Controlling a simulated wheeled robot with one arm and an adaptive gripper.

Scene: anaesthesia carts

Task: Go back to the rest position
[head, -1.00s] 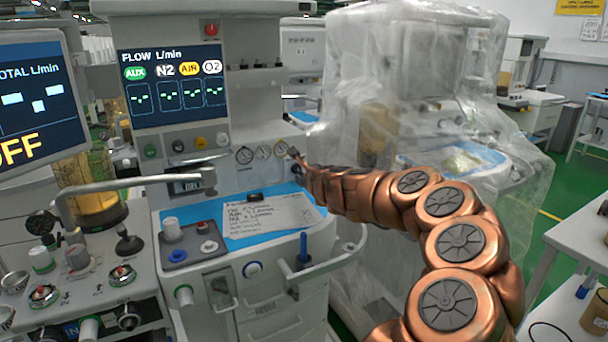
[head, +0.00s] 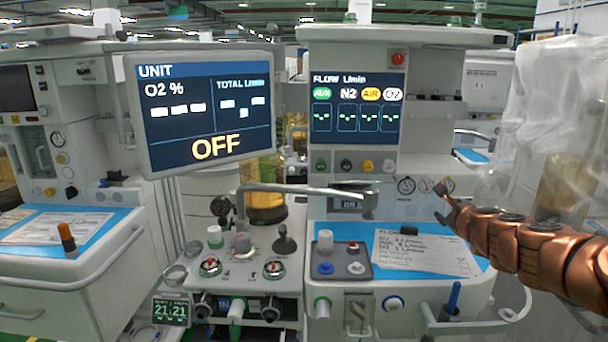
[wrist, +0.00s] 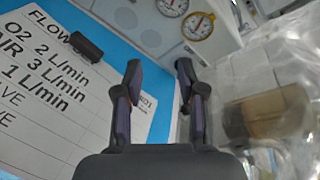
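My gripper (head: 443,190) is at the end of my copper-coloured arm, at the right of the head view. It is in front of the gauges of the anaesthesia machine (head: 350,52), above its blue work surface. In the wrist view my gripper (wrist: 158,72) has its two dark fingers apart, with nothing between them. The white paper with flow settings (wrist: 62,88) lies to the left of the fingers there. The same paper (head: 440,258) shows below the arm in the head view.
A monitor (head: 205,110) reading OFF hangs left of the flow display. A grey bar (head: 290,189) juts over the controls. Another cart (head: 60,262) stands at the far left. A plastic-covered machine (head: 560,140) is close to the arm at the right.

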